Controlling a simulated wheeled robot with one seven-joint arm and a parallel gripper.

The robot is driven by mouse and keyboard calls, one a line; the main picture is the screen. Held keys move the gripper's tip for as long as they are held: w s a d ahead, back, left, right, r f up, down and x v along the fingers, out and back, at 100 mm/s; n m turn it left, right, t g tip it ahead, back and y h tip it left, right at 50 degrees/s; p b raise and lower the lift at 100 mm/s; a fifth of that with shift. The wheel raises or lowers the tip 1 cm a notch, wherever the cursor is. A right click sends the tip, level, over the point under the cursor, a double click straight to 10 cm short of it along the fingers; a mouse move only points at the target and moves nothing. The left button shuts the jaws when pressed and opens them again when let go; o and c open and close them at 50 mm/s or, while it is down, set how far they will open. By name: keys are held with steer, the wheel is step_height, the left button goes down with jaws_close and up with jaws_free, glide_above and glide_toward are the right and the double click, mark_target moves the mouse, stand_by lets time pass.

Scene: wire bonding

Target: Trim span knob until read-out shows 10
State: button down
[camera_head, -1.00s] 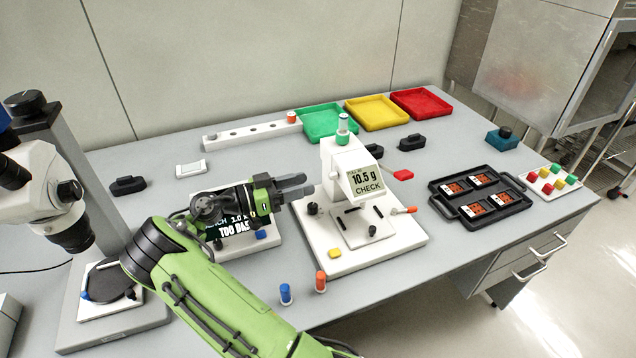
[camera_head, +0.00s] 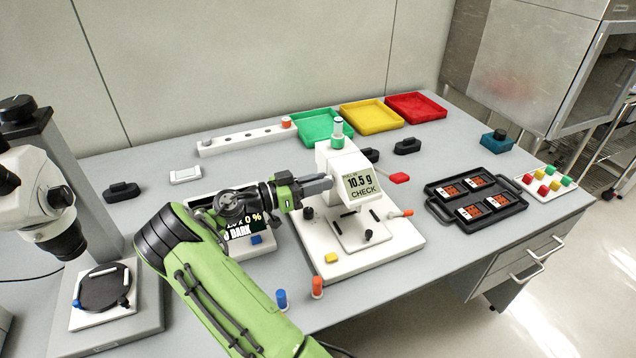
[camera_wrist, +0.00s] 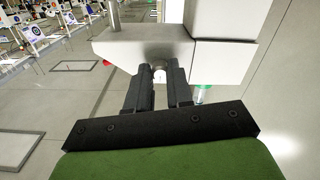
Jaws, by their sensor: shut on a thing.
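The white tester's read-out (camera_head: 361,184) shows 10.5 g with CHECK below it. It sits in a white head (camera_head: 340,160) above a white base plate (camera_head: 330,264). My gripper (camera_head: 326,183) meets the left side of this head. In the wrist view, my two dark fingers (camera_wrist: 160,82) are shut on a small rounded knob (camera_wrist: 157,74) at the head's side. The fingers cover most of the knob, and its turn angle cannot be told. The knob is hidden behind my gripper in the head view.
A microscope (camera_head: 40,195) stands at the left. Green (camera_head: 318,138), yellow (camera_head: 372,129) and red (camera_head: 418,122) trays lie at the back. A black carrier (camera_head: 437,206) lies to the right. Blue (camera_head: 281,301) and orange (camera_head: 317,288) pegs stand near the front edge.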

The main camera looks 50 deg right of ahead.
steer(key=n+p, duration=0.2)
steer(key=n, duration=0.3)
steer(key=shift+p, duration=0.4)
steer(key=c, duration=1)
jaws_free()
steer(key=p+v, duration=0.2)
steer(key=v, duration=1.3)
steer(key=shift+w+a+f, duration=0.1)
steer(key=shift+w+a, duration=0.1)
steer(key=shift+a, duration=0.15)
